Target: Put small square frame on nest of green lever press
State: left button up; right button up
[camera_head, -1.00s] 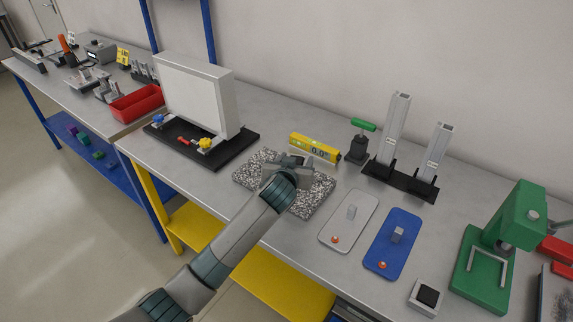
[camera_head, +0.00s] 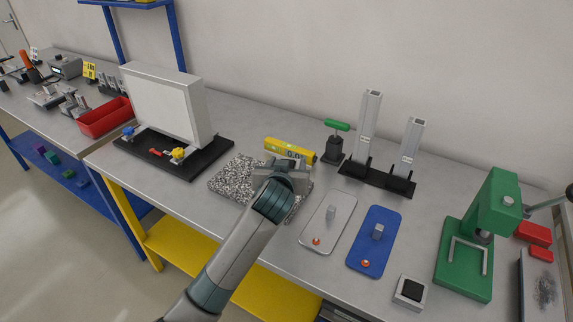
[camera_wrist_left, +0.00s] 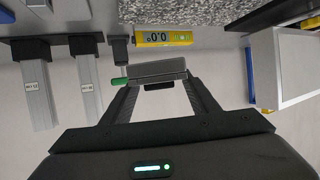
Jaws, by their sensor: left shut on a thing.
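My left gripper (camera_head: 282,176) is above the right part of the speckled granite plate, close in front of the yellow level. It is shut on a grey flat piece, seen almost edge-on between the fingertips in the left wrist view (camera_wrist_left: 155,70). This is likely the small square frame, but its opening cannot be seen. The green lever press (camera_head: 492,210) stands at the right end of the bench, well apart from the gripper. A silver U-shaped nest (camera_head: 454,253) lies on its green base, with no frame seen on it. My right gripper is out of view.
Between gripper and press lie a white plate (camera_head: 341,212), a blue plate (camera_head: 387,219), both with upright pegs, and a small black-topped block (camera_head: 411,292). Behind are the yellow level (camera_head: 280,146), a green-handled tool (camera_head: 336,126) and two tall profiles (camera_head: 368,115).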

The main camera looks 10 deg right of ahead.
pick_arm(q)
jog(key=s+a+r+n+y, duration=0.1)
jog(key=s+a+r, duration=0.2)
jog(key=a, duration=0.6)
jog(key=s+a+r+n+y+b, duration=0.1)
jog(key=s+a+r, duration=0.3)
jog(key=a+r, duration=0.3)
jog(key=s+a+r+y, duration=0.1)
jog(key=s+a+r, duration=0.2)
jog(key=a, duration=0.9)
notch_tip(320, 180, up, 3)
jog(key=shift+s+r+n+t, duration=0.1)
jog(key=shift+s+n+t, duration=0.2)
jog(key=shift+s+n, duration=0.1)
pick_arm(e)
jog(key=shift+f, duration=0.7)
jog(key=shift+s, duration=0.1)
